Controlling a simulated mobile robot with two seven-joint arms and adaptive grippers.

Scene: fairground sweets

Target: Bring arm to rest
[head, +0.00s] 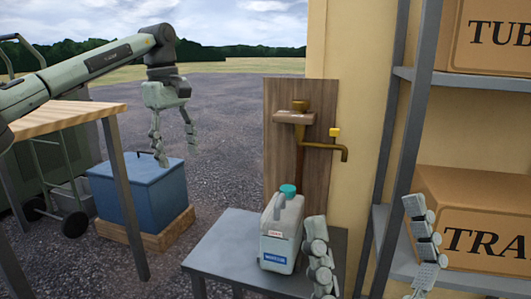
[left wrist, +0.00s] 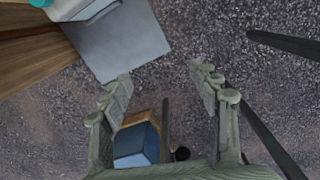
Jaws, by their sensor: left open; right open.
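My left arm (head: 90,62) reaches in from the left in the head view. My left gripper (head: 178,143) hangs open and empty, pointing down, in the air above and in front of the blue box. In the left wrist view its fingers (left wrist: 161,82) are spread with nothing between them but gravel far below. My right gripper (head: 372,240) shows at the bottom of the head view, with its two fingers wide apart and nothing seen between them. Its left finger is close to the jug's right side; I cannot tell whether they touch. The rest of my right arm is out of view.
A jug with a green cap (head: 282,235) stands on a grey table (head: 215,252) before a brass tap (head: 325,147). A blue box (head: 140,195) sits on a wooden base. A wooden-topped table (head: 70,116) is left; shelves with cardboard boxes (head: 470,185) are right.

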